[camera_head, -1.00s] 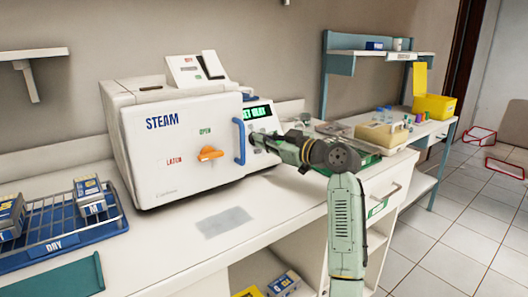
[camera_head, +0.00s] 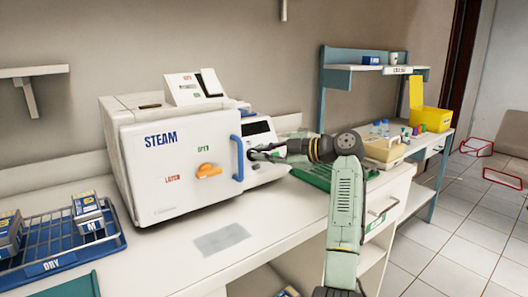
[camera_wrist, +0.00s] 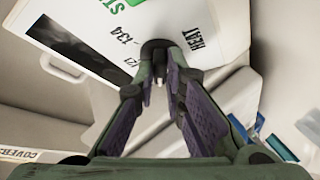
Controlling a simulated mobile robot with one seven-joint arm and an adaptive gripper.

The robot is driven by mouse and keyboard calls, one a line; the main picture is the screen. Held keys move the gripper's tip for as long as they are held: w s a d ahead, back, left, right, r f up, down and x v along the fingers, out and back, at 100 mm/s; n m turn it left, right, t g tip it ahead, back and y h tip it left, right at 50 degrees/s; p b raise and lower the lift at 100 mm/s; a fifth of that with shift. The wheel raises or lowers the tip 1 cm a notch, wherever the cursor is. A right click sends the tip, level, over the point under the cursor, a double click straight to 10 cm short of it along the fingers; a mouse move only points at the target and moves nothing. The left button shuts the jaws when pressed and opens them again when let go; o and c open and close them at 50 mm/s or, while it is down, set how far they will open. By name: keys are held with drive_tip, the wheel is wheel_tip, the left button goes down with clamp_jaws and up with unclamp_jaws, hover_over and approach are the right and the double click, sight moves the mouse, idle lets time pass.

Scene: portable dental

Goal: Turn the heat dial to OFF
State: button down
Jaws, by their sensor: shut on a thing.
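The steam sterilizer (camera_head: 180,185) is a white box with an orange latch handle (camera_head: 208,170) and a blue door handle (camera_head: 238,158). Its control panel is on the right side, with a dark display (camera_head: 258,127). In the wrist view, the dark heat dial (camera_wrist: 156,46) sits beside the word HEAT and the marks 121 and 134. My gripper (camera_wrist: 160,78) is shut on the dial, one finger on each side, and hides much of it. In the head view, my gripper (camera_head: 262,154) reaches the panel from the right; the dial is hidden there.
A blue wire rack (camera_head: 70,250) with boxes stands on the counter at left. A grey patch (camera_head: 222,239) lies on the counter in front of the sterilizer. A green tray (camera_head: 318,175) is under my arm. A beige box (camera_head: 384,150) and a yellow container (camera_head: 430,119) stand at right.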

drive_tip(key=shift+w, duration=0.1)
idle(0.3)
drive_tip(key=c, duration=1.7)
unclamp_jaws()
drive_tip(key=shift+a+f, duration=0.1)
drive_tip(key=shift+o, duration=0.2)
drive_tip(key=v, duration=1.2)
